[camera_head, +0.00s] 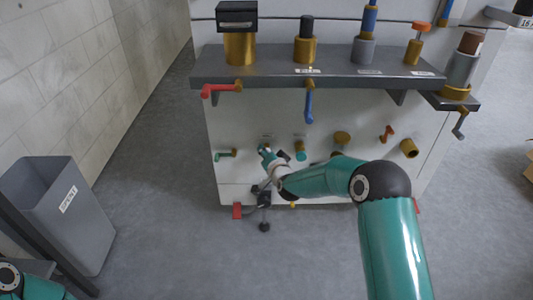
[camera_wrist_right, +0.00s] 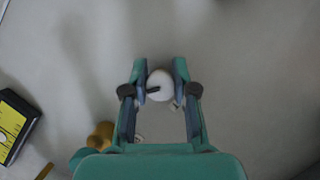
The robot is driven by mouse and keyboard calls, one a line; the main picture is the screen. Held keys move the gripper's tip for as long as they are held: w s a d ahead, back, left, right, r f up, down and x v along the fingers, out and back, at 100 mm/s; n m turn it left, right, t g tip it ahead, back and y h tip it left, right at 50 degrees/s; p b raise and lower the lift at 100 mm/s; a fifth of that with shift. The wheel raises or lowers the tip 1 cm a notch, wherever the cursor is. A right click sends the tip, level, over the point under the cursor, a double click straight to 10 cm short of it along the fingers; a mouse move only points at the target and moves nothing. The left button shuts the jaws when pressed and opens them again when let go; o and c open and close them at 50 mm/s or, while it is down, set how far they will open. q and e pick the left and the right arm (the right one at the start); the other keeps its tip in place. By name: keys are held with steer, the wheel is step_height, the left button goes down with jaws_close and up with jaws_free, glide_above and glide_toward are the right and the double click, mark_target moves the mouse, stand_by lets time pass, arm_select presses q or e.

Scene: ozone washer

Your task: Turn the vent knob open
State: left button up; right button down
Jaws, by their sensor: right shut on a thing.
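A white round knob (camera_wrist_right: 160,90) with a dark pointer mark sits on the panel between the fingers of my right gripper (camera_wrist_right: 160,70) in the right wrist view. The fingers are closed against its two sides. I take it for the vent knob; no readable label shows beside it. In the head view my right gripper (camera_head: 265,151) is at the left part of the white front panel (camera_head: 260,115) and hides the knob. Only a piece of my left arm shows at the lower left corner; its gripper is out of view.
Left of my right gripper is a green-handled valve (camera_head: 226,154); right of it is a teal-tipped brass fitting (camera_head: 300,150). Red (camera_head: 222,89) and blue (camera_head: 309,101) levers hang above, under the grey shelf (camera_head: 275,68). A grey bin (camera_head: 62,210) stands at left on open floor.

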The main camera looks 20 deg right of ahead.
steer(key=shift+r+n+p, duration=0.1)
steer(key=shift+n+p, duration=0.2)
steer(key=shift+p, duration=0.2)
steer(key=shift+d+n+h+p, duration=0.1)
steer(key=shift+n+h+p, duration=0.2)
steer(key=shift+h+p, duration=0.1)
steer(key=shift+f, duration=0.2)
steer(key=c, duration=0.9)
jaws_free()
steer(key=shift+s+r, duration=0.1)
steer(key=v, duration=1.1)
steer(key=shift+s+r, duration=0.25)
steer(key=shift+s, duration=0.05)
